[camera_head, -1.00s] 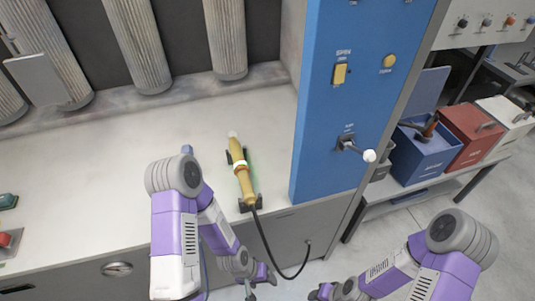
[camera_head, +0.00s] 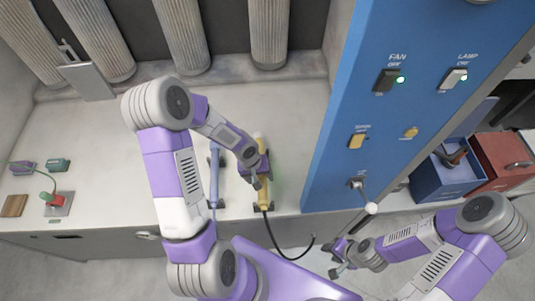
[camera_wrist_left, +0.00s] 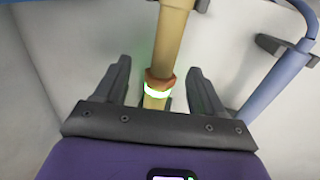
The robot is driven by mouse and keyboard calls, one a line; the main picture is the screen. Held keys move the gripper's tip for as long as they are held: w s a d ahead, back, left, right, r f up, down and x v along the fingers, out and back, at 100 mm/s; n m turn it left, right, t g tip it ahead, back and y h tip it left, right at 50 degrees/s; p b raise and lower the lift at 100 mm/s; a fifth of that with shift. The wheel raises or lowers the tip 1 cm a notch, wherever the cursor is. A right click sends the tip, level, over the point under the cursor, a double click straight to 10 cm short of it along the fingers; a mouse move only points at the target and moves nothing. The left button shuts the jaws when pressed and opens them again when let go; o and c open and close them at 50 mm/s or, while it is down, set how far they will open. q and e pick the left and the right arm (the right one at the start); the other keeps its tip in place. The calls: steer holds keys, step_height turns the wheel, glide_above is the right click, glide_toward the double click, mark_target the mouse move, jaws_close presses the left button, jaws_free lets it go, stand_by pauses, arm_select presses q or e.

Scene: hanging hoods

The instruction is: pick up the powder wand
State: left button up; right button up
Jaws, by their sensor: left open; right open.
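The powder wand (camera_head: 264,196) is a tan tube with a green-lit ring and a black hose at its near end. It rests on dark holders on the pale bench. My left gripper (camera_head: 260,180) is over the wand and hides its middle in the head view. In the left wrist view, the wand (camera_wrist_left: 170,45) runs between the two open fingers of my left gripper (camera_wrist_left: 160,88), with the glowing ring between them. I cannot tell whether the fingers touch it. My right gripper (camera_head: 338,258) is open and empty, low in front of the bench.
A blue wand-like tool (camera_head: 214,178) lies just left of the powder wand; it also shows in the left wrist view (camera_wrist_left: 275,85). A blue control panel (camera_head: 345,110) with switches and a white-knobbed lever (camera_head: 371,208) stands at right. The bench's left middle is mostly clear.

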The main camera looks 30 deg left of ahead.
mark_target(263, 202)
arm_select(q)
steer(key=shift+w+a+f, duration=0.15)
steer(key=shift+w, duration=0.55)
steer(key=shift+s+f, duration=0.2)
steer(key=shift+f, duration=0.15)
steer(key=shift+s+f+b, duration=0.4)
steer(key=shift+s+f, duration=0.2)
steer(key=shift+f, duration=0.1)
steer(key=f, duration=0.2)
steer(key=w+f, duration=0.1)
steer(key=f, duration=0.1)
steer(key=shift+b, duration=0.3)
steer(key=shift+f, duration=0.2)
steer(key=shift+d, duration=0.2)
arm_select(e)
steer(key=shift+s+f, duration=0.15)
steer(key=shift+f, duration=0.35)
arm_select(q)
steer(key=shift+c, duration=1.4)
steer(key=c, duration=1)
